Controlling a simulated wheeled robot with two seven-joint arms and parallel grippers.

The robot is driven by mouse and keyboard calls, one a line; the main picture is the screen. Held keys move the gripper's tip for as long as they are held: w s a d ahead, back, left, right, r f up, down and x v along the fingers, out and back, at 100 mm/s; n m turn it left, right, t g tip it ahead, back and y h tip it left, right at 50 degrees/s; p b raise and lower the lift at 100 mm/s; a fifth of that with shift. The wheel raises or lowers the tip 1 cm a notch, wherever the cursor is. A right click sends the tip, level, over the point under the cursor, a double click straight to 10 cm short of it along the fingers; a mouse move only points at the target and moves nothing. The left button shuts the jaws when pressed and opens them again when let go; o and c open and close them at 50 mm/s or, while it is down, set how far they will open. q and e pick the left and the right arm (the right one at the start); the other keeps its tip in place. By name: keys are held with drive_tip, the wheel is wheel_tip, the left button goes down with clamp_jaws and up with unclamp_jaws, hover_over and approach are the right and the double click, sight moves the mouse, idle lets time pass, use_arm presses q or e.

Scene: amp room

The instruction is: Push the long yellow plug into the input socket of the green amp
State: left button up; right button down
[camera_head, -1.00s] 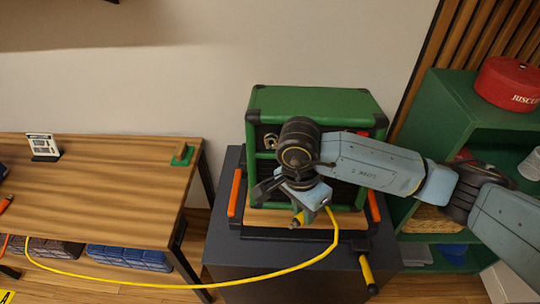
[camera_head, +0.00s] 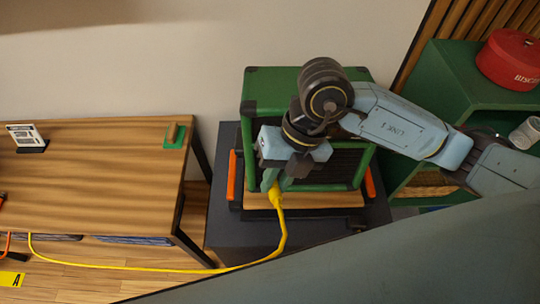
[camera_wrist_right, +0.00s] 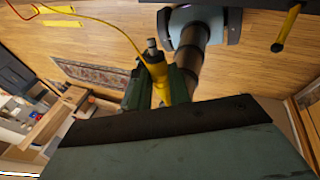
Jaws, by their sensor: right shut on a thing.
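The green amp (camera_head: 300,85) stands on a dark stand in the head view. Its input socket cannot be made out; my right arm covers part of the front. My right gripper (camera_head: 272,182) is in front of the amp's lower left front, shut on the long yellow plug (camera_head: 277,197). In the right wrist view the yellow plug (camera_wrist_right: 159,74) sits between the fingers of my right gripper (camera_wrist_right: 160,92), its bare metal tip clear of them. I cannot see it touching a socket. My left gripper is not in view.
A yellow cable (camera_head: 270,257) runs from the plug down and left. A wooden table (camera_head: 90,190) stands left. A green shelf (camera_head: 462,90) with a red tin (camera_head: 513,60) stands right. Orange handles (camera_head: 232,177) flank the amp. A large grey surface covers the lower right.

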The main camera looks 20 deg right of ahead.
drive_tip(key=shift+a+r+m+t+y, duration=0.2)
drive_tip(key=shift+r+m+t+y, duration=0.15)
drive_tip(key=shift+r+m, duration=0.45)
drive_tip(key=shift+w+f+m, duration=0.15)
drive_tip(key=shift+m, duration=0.35)
use_arm(q)
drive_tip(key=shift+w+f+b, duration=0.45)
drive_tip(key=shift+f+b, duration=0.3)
drive_tip(key=shift+b, duration=0.2)
use_arm(e)
drive_tip(key=w+d+f, duration=0.1)
drive_tip(key=w+d, duration=0.1)
drive_tip(key=w, duration=0.4)
drive_tip(key=shift+w, duration=0.35)
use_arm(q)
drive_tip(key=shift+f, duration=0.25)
use_arm(e)
drive_tip(key=shift+w+d+f, duration=0.15)
drive_tip(key=shift+w, duration=0.45)
drive_tip(key=shift+w+d+f, duration=0.15)
drive_tip(key=shift+w, duration=0.4)
drive_tip(key=c, duration=1.2)
unclamp_jaws()
